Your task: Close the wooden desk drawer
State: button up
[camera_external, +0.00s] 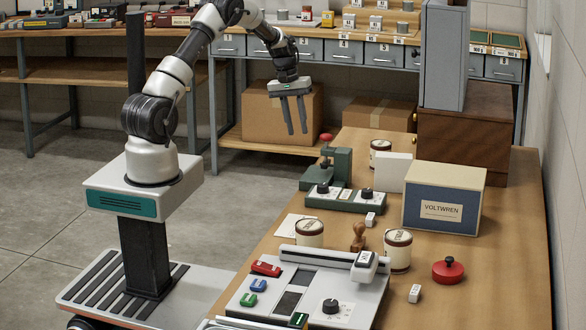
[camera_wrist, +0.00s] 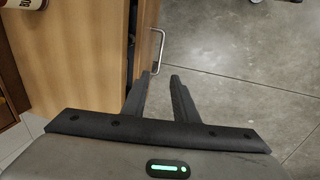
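The wooden desk drawer shows in the wrist view, its pale wood front (camera_wrist: 147,30) standing a little out from the desk (camera_wrist: 75,50), with a dark gap between them. A metal bar handle (camera_wrist: 158,48) is on the front's outer side. My gripper (camera_wrist: 160,76) has its two fingers apart with nothing seen between them, close to the drawer's near end in that picture; I cannot tell if it touches. In the external view my gripper (camera_external: 297,131) points down beyond the desk's left edge. The drawer cannot be made out there.
The desk top (camera_external: 500,270) carries a VOLTWREN box (camera_external: 441,210), a dark wooden cabinet (camera_external: 465,135), several jars and a control panel (camera_external: 310,285). A cardboard box (camera_external: 275,113) sits on a shelf behind my gripper. Bare floor (camera_wrist: 240,45) lies right of the drawer.

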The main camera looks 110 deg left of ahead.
notch_tip(320, 180, down, 15)
jog(key=w+b, duration=0.3)
jog(key=shift+f, duration=0.1)
grip_shut()
dwell(1.4)
